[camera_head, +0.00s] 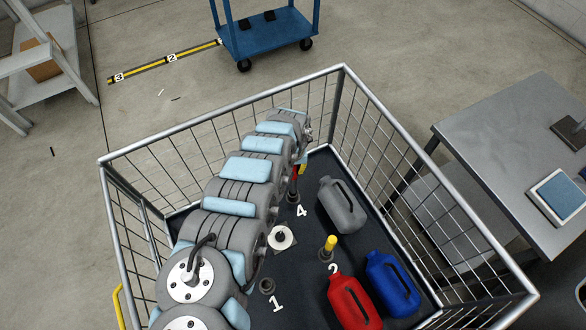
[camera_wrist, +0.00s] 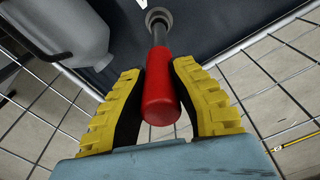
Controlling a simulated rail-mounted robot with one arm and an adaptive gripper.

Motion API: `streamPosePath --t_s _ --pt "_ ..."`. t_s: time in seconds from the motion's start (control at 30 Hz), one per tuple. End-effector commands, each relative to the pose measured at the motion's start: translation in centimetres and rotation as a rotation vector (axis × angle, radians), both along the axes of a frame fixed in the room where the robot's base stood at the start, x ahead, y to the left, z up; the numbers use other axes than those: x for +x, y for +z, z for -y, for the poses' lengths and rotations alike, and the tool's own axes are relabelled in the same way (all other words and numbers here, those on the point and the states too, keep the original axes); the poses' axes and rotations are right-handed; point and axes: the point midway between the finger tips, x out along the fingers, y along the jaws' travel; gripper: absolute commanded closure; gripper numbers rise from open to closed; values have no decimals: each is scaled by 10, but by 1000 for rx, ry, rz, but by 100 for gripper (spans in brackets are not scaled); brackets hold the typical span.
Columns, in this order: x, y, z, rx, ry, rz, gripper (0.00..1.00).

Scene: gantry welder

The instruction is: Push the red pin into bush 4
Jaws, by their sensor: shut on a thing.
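The red pin (camera_wrist: 161,95) has a red handle and a dark shaft. My gripper (camera_wrist: 159,72), with yellow ribbed fingers, is shut on the red handle in the wrist view. The shaft runs to a round grey bush (camera_wrist: 159,14) and its end meets the ring; how deep it sits is hidden. In the head view, the red handle (camera_head: 295,172) shows small beside my gripper (camera_head: 301,168), above bush 4 (camera_head: 293,197), with the white number 4 to its right. The pin looks roughly upright there, partly covered by my arm.
A wire cage (camera_head: 222,118) surrounds the dark floor plate. Inside are a grey jug (camera_head: 341,205), a red jug (camera_head: 352,302), a blue jug (camera_head: 391,283), a yellow-topped pin (camera_head: 330,244), bush 1 (camera_head: 267,286) and a white disc (camera_head: 282,237). My arm spans the left side.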

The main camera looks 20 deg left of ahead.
Motion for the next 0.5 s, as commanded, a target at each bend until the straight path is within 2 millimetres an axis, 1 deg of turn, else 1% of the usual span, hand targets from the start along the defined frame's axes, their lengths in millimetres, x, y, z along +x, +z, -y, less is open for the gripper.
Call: streamPosePath --t_s 0.17,0.5 --pt "0 0 0 0 0 1 100" --pt "1 -7 0 0 0 1 100"
